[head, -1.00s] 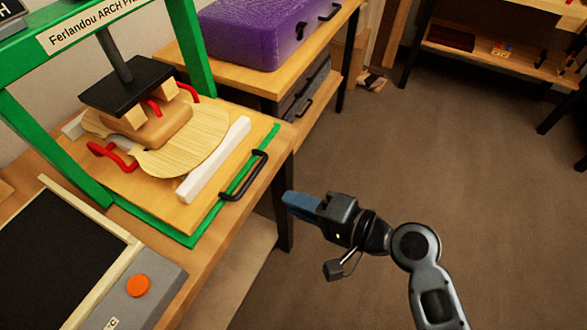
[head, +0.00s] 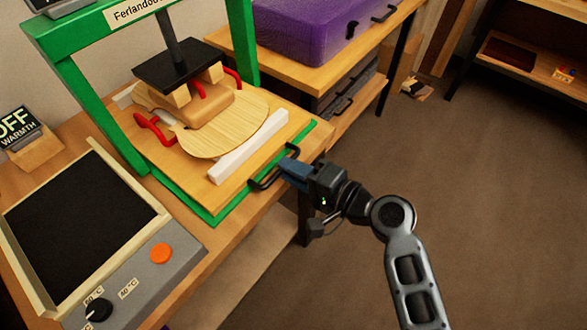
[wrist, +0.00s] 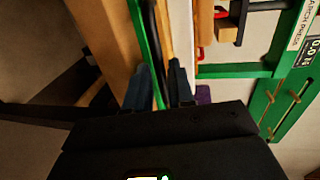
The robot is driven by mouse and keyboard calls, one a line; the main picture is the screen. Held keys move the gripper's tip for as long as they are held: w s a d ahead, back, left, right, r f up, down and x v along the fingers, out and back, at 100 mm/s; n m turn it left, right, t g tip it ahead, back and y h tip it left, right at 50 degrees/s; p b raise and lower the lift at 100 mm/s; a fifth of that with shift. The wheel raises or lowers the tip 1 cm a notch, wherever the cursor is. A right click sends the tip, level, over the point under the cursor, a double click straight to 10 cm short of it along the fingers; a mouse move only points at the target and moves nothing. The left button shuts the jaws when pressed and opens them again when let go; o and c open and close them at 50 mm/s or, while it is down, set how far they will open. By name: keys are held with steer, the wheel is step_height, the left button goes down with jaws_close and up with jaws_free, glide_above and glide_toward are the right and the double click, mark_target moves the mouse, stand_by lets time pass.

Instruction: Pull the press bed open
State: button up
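The press bed (head: 222,205) is a wooden board with a green edge, sitting inside the green press frame (head: 100,125). A black bar handle (head: 262,183) is fixed to its front edge. My gripper (head: 290,166) is at the right part of this handle. In the wrist view, my two blue-grey fingers (wrist: 160,88) stand apart, with the dark handle (wrist: 150,35) and green edge running between them. I see no clear sign of them being closed on the bar.
A wooden plate with red clamps (head: 215,125) lies on the bed under the black press pad (head: 180,65). A heating panel (head: 80,225) with an orange button is at left. A purple case (head: 310,30) stands behind. Floor right of the bench is clear.

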jaws_close()
stand_by(0.6)
